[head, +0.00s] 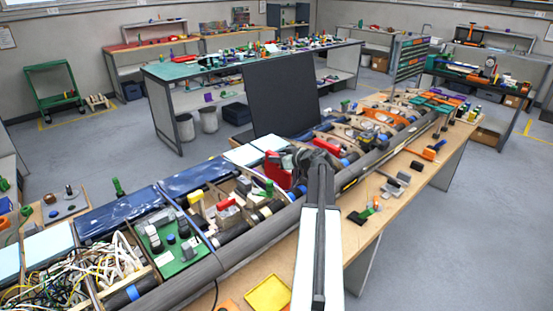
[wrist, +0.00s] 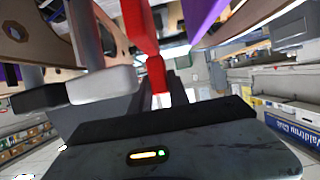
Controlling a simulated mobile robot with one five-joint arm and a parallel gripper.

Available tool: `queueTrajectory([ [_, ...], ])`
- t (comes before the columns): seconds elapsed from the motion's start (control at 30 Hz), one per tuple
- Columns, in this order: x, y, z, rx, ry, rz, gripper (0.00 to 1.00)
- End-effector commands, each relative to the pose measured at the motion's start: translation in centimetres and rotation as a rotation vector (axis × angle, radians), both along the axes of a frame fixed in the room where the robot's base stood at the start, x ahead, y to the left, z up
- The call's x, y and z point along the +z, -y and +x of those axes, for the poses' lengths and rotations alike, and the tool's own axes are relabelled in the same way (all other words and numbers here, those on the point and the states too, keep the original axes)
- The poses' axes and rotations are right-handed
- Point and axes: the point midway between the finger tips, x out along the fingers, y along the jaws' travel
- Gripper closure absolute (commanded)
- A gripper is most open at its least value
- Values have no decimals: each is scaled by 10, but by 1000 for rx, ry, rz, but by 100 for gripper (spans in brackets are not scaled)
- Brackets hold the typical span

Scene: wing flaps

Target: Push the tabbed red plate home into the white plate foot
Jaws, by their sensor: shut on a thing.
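My gripper (head: 302,168) is over the bench in the middle of the head view, its dark jaws at the end of my arm. A red piece (head: 278,170), which looks like the red plate, is at the left side of the jaws. In the wrist view a narrow red piece (wrist: 141,28) stands in front of the dark gripper body. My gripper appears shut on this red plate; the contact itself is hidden. I cannot make out the white plate foot with certainty, nor tell whether the plate touches it.
A black upright panel (head: 282,95) stands behind my gripper. A long dark tube (head: 250,238) runs along the bench. A green board (head: 178,252) with grey blocks and a bundle of wires (head: 85,270) lie at the left. A yellow tray (head: 268,293) lies near the front edge.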

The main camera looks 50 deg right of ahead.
Motion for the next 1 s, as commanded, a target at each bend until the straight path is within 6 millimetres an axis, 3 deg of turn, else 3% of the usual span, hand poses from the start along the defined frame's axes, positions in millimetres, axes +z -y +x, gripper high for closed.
queueTrajectory([
  [0.33,-6,0,0,0,0,0,100],
  [0.37,-6,0,0,0,0,0,73],
  [0.43,-6,0,0,0,0,0,54],
  [0.67,-6,0,0,0,0,0,53],
  [0.8,-6,0,0,0,0,0,26],
  [1.0,-6,0,0,0,0,0,26],
])
